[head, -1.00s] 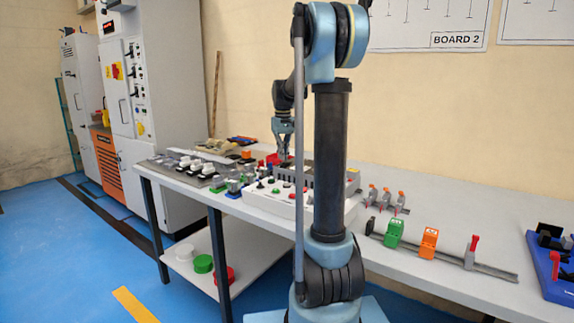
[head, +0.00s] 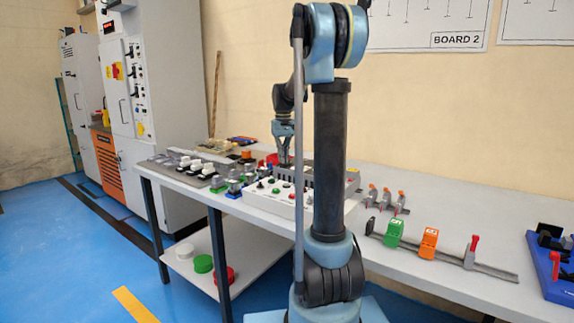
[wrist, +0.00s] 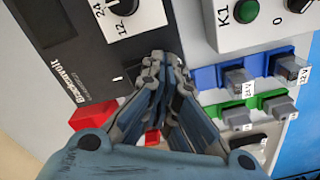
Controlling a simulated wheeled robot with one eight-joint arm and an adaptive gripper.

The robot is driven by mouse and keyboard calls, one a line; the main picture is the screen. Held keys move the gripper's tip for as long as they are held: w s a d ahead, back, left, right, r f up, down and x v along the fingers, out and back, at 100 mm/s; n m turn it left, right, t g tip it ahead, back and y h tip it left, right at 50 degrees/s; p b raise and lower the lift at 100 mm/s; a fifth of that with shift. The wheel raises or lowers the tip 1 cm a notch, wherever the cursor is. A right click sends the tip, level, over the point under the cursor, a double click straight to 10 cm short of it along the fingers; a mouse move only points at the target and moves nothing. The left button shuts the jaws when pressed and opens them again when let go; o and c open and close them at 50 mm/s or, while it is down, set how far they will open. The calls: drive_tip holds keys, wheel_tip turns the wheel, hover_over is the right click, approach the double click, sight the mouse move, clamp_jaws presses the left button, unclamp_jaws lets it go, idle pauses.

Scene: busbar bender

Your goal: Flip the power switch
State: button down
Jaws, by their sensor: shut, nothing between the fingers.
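My gripper (head: 285,160) points down at the back of the bench. In the wrist view my gripper (wrist: 162,62) is shut and empty, its fingertips close over a dark device labelled Brockenvolt (wrist: 68,72) and a grey panel. A small mark like "I" shows on the dark face left of the fingertips. A small red part (wrist: 152,136) shows in the gap between the finger links; I cannot tell whether it is the power switch. A larger red part (wrist: 92,116) is half hidden behind the left finger. Whether the fingertips touch anything is unclear.
Blue terminals (wrist: 238,80) and green terminals (wrist: 240,117) sit right of the fingers. A white control box (head: 262,194) with buttons stands at the front of the bench (head: 455,215). A rail with clamps (head: 490,268) lies to the right. My arm hides part of the bench.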

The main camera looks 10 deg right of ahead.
drive_tip(key=shift+r, duration=3.5)
